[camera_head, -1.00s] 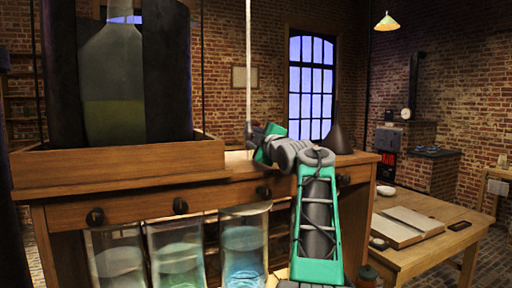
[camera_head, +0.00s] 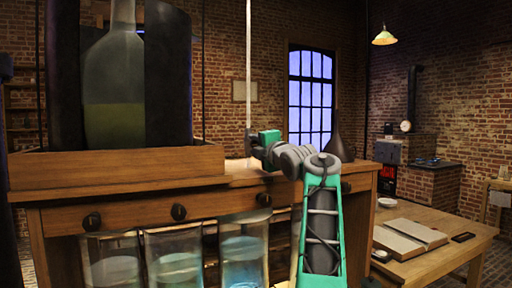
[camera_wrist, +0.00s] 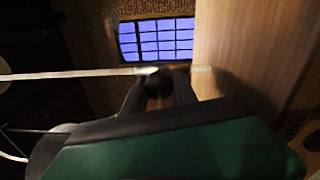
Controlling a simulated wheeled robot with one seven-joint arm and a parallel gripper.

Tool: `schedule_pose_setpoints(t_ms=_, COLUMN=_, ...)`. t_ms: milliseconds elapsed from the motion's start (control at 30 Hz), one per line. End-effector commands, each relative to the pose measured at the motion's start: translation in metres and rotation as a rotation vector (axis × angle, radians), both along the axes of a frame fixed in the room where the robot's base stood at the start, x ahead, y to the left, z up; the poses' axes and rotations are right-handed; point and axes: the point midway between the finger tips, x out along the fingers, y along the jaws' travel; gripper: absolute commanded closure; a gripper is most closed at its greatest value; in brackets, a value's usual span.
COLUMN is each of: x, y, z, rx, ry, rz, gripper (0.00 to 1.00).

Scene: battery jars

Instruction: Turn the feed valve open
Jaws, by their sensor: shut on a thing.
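A thin pale pipe (camera_head: 248,70) hangs down to the top of the wooden bench, and the feed valve seems to sit low on it. My gripper (camera_head: 250,143) is at the foot of this pipe, above the bench top. In the wrist view my gripper (camera_wrist: 158,88) is shut on a small dark piece beside the pale pipe (camera_wrist: 80,74). This piece looks like the valve's handle. It is mostly hidden between the fingers, so its turn angle cannot be read.
A large glass bottle (camera_head: 113,80) stands in a wooden tray (camera_head: 120,168) on the bench at left. Several glass jars (camera_head: 174,260) stand below the dark knobs (camera_head: 179,212). A dark cone-shaped vessel (camera_head: 337,135) stands behind my arm. A low table (camera_head: 430,262) is at right.

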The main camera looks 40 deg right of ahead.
Motion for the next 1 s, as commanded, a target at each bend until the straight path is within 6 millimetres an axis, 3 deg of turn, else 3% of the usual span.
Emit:
schedule_pose_setpoints(t_ms=367, x=0.0, y=0.0, z=0.001, rx=-0.006, ry=0.0, rz=0.0, gripper=1.0)
schedule_pose_setpoints(t_ms=400, x=0.0, y=0.0, z=0.001, rx=-0.006, ry=0.0, rz=0.0, gripper=0.64)
schedule_pose_setpoints(t_ms=633, x=0.0, y=0.0, z=0.0, rx=-0.005, ry=0.0, rz=0.0, gripper=0.45)
schedule_pose_setpoints(t_ms=867, x=0.0, y=0.0, z=0.0, rx=-0.004, ry=0.0, rz=0.0, gripper=0.45)
schedule_pose_setpoints(t_ms=1000, x=-0.013, y=0.004, z=-0.003, rx=-0.005, ry=0.0, rz=-0.001, gripper=0.45)
